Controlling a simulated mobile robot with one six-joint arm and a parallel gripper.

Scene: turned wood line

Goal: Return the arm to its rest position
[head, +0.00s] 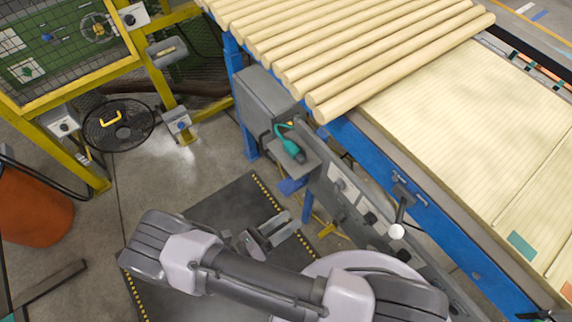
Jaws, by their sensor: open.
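My arm (260,280) lies folded low in the head view, over the floor beside the blue-framed line. Its grey and white elbow is at the left, and its round white base is at the lower right. My gripper (279,228) shows just beyond the forearm, above a dark floor mat (215,215). Its jaws are open and nothing is seen between them. Part of the wrist is hidden behind the arm link. The gripper touches nothing that I can see.
Turned wood poles (370,50) lie side by side on the line, next to a pale ribbed board (480,120). A control panel with a green-handled tool (291,147) and a white-knobbed lever (397,231) edges the line. A black fan (118,125), yellow-framed guard (75,75) and orange bin (35,205) stand left.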

